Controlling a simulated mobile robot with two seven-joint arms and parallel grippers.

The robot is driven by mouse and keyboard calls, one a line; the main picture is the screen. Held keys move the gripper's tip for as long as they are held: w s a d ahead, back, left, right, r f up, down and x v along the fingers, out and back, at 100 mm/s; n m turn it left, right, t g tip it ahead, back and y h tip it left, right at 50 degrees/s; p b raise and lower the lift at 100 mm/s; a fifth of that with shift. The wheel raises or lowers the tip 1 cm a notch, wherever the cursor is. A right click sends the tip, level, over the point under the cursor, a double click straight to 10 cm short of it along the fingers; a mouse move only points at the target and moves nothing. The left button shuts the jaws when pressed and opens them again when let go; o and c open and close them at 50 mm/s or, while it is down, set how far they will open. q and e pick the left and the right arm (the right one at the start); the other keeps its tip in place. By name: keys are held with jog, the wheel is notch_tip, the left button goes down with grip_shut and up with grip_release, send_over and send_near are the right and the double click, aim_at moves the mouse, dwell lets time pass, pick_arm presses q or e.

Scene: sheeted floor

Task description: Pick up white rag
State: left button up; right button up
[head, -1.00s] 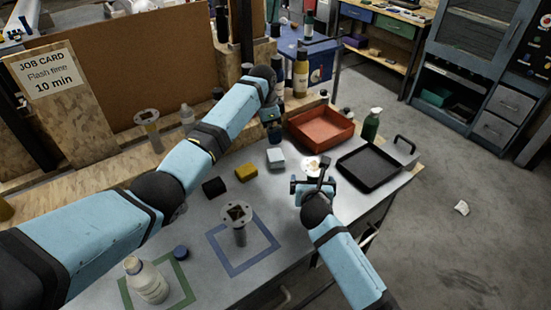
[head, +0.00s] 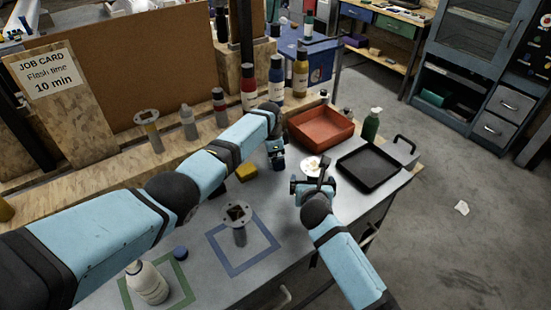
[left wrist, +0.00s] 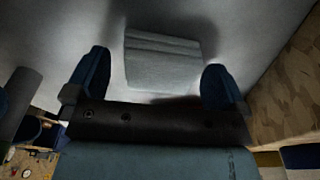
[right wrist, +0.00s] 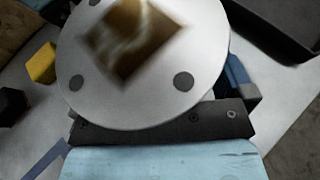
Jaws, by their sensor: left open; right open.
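The white rag (left wrist: 162,62) is a folded, pale grey-white pad lying flat on the grey bench top. In the left wrist view it lies just beyond and between the two blue fingers of my left gripper (left wrist: 155,82), with room on both sides. My left gripper (head: 277,160) is open and low over the bench, and it hides the rag in the head view. My right gripper (head: 312,188) is open at the bench's front side. A round white flanged part (right wrist: 190,80) with a brown square centre covers most of its fingers in the right wrist view.
A yellow sponge (head: 246,173) lies left of my left gripper. A red tray (head: 320,140) and a black tray (head: 370,168) stand to the right. A flanged post (head: 238,222) stands in the blue square. Several bottles (head: 275,80) line the back ledge.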

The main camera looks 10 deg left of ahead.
pick_arm(q)
jog(key=shift+f, duration=0.2)
jog(key=c, duration=1.1)
jog(key=shift+o, duration=0.2)
notch_tip(320, 180, up, 10)
jog(key=shift+r, duration=0.1)
